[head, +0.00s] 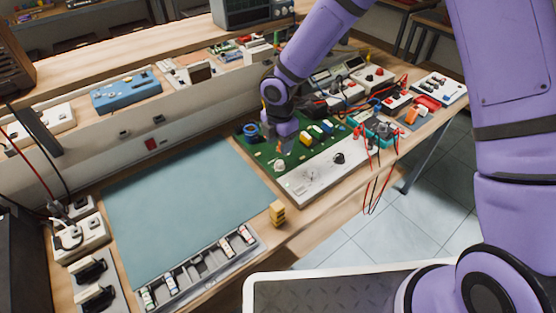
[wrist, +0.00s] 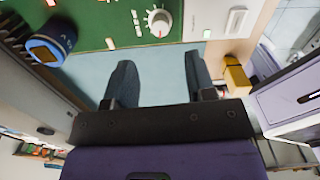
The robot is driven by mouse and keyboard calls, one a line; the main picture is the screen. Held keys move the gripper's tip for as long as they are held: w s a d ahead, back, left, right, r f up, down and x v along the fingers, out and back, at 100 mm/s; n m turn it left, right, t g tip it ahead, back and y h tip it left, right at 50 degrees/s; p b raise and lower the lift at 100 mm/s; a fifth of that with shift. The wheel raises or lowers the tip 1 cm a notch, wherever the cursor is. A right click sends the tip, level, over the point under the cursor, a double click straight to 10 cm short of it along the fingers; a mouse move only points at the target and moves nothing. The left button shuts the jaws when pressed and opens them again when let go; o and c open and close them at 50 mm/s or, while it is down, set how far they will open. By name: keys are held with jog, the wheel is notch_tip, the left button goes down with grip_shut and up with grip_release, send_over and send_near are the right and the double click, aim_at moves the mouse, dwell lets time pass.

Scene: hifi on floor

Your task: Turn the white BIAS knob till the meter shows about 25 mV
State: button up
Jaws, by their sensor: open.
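A white knob (wrist: 160,22) with a small red mark stands on the green circuit board (wrist: 85,15). In the head view the knob (head: 279,165) shows just below my gripper (head: 283,143). A second pale knob (wrist: 237,20) sits on the white panel beside the board. I cannot read any label, so I cannot tell which one is BIAS. In the wrist view my gripper (wrist: 160,78) is open, its two dark fingers apart with nothing between them. The white knob lies beyond the fingertips, roughly in line with the gap. I cannot make out a meter reading.
A blue cylinder (wrist: 48,45) stands on the board's left side. A yellow block (head: 277,212) sits near the bench's front edge. Red and black leads (head: 372,165) hang over that edge at the right. The blue-green mat (head: 180,205) is clear.

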aim_at(280, 162)
notch_tip(280, 162, down, 8)
jog(key=shift+r, duration=0.1)
dwell(0.4)
jog(key=c, duration=0.9)
jog(key=shift+c, duration=0.2)
